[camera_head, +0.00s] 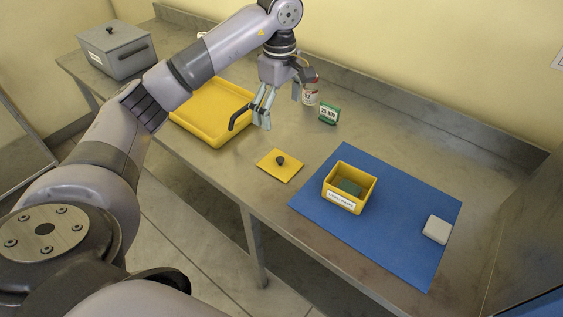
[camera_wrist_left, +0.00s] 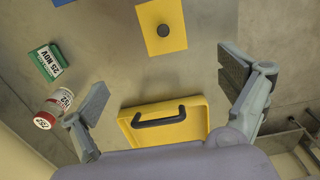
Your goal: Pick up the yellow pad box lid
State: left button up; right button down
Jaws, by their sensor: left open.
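The yellow pad box lid (camera_head: 279,165) is a flat yellow square with a dark round knob, lying on the metal table left of the blue mat. It also shows at the top of the left wrist view (camera_wrist_left: 162,27). The open yellow box (camera_head: 349,188) with a white label stands on the blue mat and holds a green pad (camera_head: 349,187). My left gripper (camera_head: 264,120) is open and empty, pointing down above the table, behind the lid in the head view. In the left wrist view its fingers (camera_wrist_left: 165,95) are spread wide, with the lid beyond them. My right gripper is not in view.
A yellow tray (camera_head: 200,128) with a dark handle lies left of my left gripper. A green "25 NOV" block (camera_head: 329,114) and a red-and-white jar (camera_head: 310,95) stand near the wall. A grey lidded box (camera_head: 117,52) is far left. A pale block (camera_head: 437,229) lies on the blue mat (camera_head: 405,185).

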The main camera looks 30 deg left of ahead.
pick_arm(q)
jog(key=p, duration=0.2)
send_over(280, 159)
jog(key=w, duration=0.1)
jog(key=f, duration=1)
jog(key=shift+a+f, duration=0.2)
jog(key=shift+a, duration=0.1)
jog(key=f, duration=0.1)
jog(key=f+p, duration=0.1)
jog(key=f, duration=0.1)
jog(key=s+f+p, duration=0.1)
jog(key=shift+d+f, duration=0.25)
jog(key=shift+f, duration=0.1)
jog(key=shift+w+f, duration=0.1)
jog(key=shift+f, duration=0.25)
jog(key=c, duration=1.9)
jog(key=shift+c, duration=0.2)
